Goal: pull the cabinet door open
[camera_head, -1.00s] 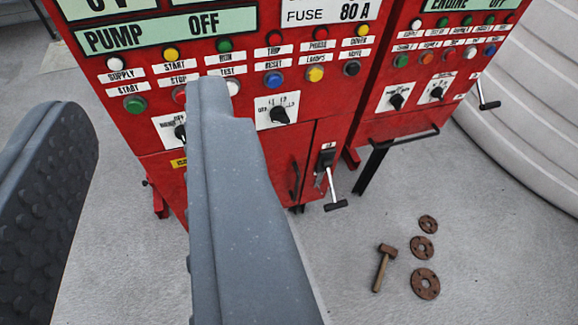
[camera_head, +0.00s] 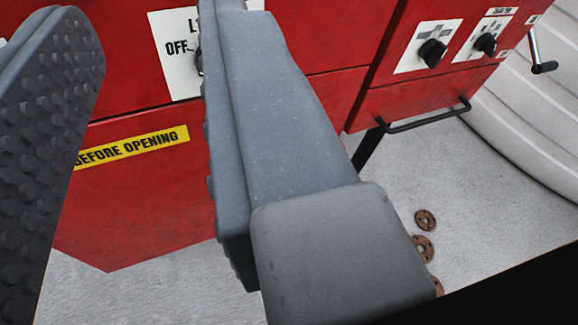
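The red cabinet (camera_head: 335,95) fills the upper part of the view. Its lower panel (camera_head: 150,190), which looks like the door, carries a yellow label (camera_head: 135,146) ending in "BEFORE OPENING". My gripper (camera_head: 148,70) is open, with one dark grey finger at the left edge and the other across the middle. The panel shows between the fingers and nothing is held there. The door's handle is not visible; the right finger covers that part of the cabinet. I cannot tell whether a finger touches the cabinet.
A second red cabinet (camera_head: 385,103) with two black knobs and a black bar handle (camera_head: 428,117) stands to the right. A crank (camera_head: 541,66) sticks out at its right side. Rusty discs (camera_head: 425,220) lie on the grey floor. A white ribbed surface curves at the far right.

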